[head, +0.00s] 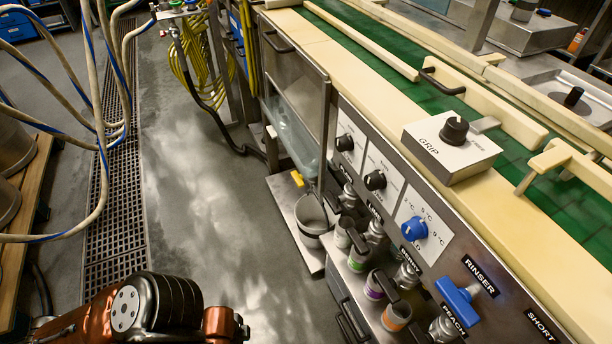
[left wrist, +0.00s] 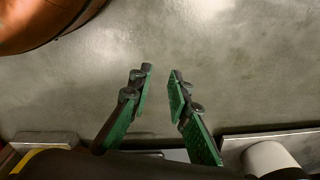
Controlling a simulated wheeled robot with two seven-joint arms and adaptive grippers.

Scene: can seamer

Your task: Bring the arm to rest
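My left gripper (left wrist: 160,90) shows in the left wrist view with its two green-padded fingers apart. The gap between the fingertips is empty, with bare grey floor behind it. In the head view only part of my orange and black left arm (head: 160,305) shows at the bottom left, over the floor and left of the machine; its gripper is not visible there. My right gripper is in neither view.
The seamer's control panel (head: 375,160) has knobs, a blue dial (head: 413,229) and a blue lever (head: 459,294). A grip box (head: 450,155) sits by the green conveyor (head: 385,60). A grey bucket (head: 312,216) and bottles stand below. The floor (head: 220,190) between drain grate and machine is clear.

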